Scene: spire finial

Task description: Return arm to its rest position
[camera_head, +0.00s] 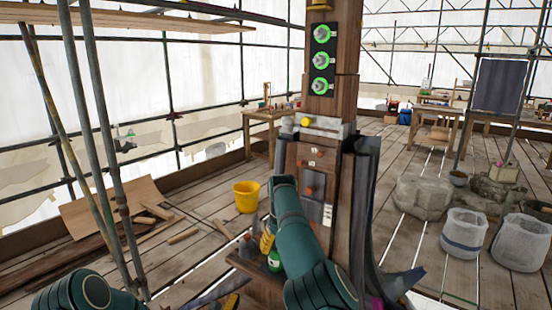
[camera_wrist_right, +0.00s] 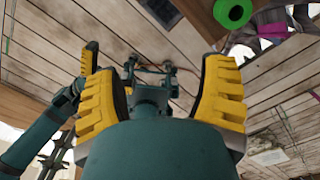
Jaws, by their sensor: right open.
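My right arm (camera_head: 298,240) comes up from the bottom of the head view and stands in front of the wooden post (camera_head: 317,185). In the right wrist view my right gripper (camera_wrist_right: 155,58) is open, its two yellow ridged fingers wide apart with nothing between them. In the head view that gripper is mostly hidden behind the arm, with a little yellow showing beside it. Part of my left arm (camera_head: 75,292) shows at the bottom left of the head view. Its gripper cannot be made out.
The post carries green-ringed round fittings (camera_head: 321,60). A low wooden shelf (camera_head: 262,283) with bottles is close to my right arm. A yellow bucket (camera_head: 246,196), scaffold poles (camera_head: 100,120), stone blocks (camera_head: 424,197) and white sacks (camera_head: 464,232) stand around. Plank floor is open at left centre.

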